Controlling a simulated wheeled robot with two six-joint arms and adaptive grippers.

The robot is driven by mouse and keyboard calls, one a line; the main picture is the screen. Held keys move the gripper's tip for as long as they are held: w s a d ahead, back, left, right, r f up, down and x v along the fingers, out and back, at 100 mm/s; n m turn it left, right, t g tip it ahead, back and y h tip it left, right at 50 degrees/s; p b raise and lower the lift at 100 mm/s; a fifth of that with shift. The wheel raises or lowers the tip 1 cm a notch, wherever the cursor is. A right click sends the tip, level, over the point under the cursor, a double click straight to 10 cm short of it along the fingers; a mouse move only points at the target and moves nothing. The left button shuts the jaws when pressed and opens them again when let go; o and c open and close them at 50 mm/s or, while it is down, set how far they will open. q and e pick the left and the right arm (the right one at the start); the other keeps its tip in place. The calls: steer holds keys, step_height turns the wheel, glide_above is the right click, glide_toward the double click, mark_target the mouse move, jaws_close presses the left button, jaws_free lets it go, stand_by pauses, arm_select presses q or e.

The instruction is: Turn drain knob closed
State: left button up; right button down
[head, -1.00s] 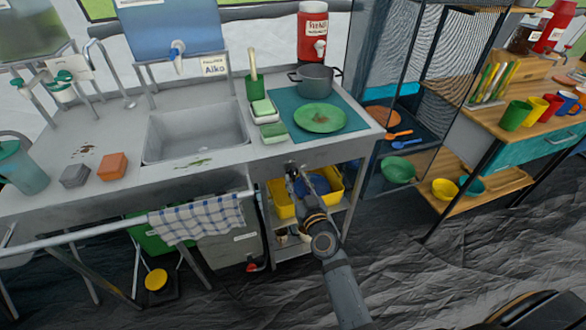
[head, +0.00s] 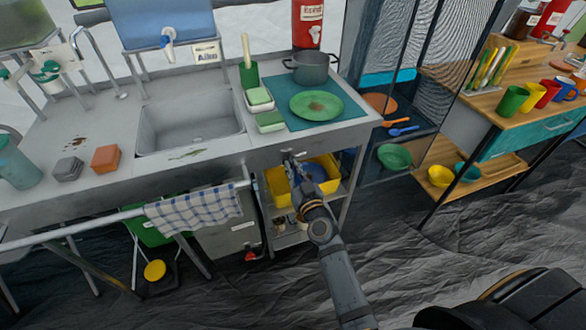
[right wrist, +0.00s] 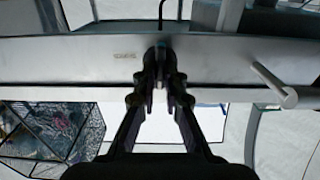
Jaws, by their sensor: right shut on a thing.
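My right gripper (head: 291,158) reaches up to the front panel of the sink counter (head: 225,168), to the right of the basin. In the right wrist view my right gripper (right wrist: 161,78) has its fingertips close together at the metal panel (right wrist: 70,60). It is shut on the drain knob (right wrist: 161,50), a small dark part mostly hidden between the fingertips. The knob's angle cannot be made out. The sink basin (head: 190,128) looks empty; its drain is not clear. My left gripper is not in view.
A checked towel (head: 195,212) hangs on the front rail left of my right arm. A yellow bin (head: 277,188) stands on the shelf below the counter. A green plate (head: 316,105) and a pot (head: 311,68) are on top.

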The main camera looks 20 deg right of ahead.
steer(key=shift+m, duration=0.3)
steer(key=m, duration=1.7)
steer(key=shift+d+f, duration=0.25)
stand_by(0.3)
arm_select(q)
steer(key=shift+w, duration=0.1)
arm_select(e)
steer(key=c, duration=1.4)
jaws_free()
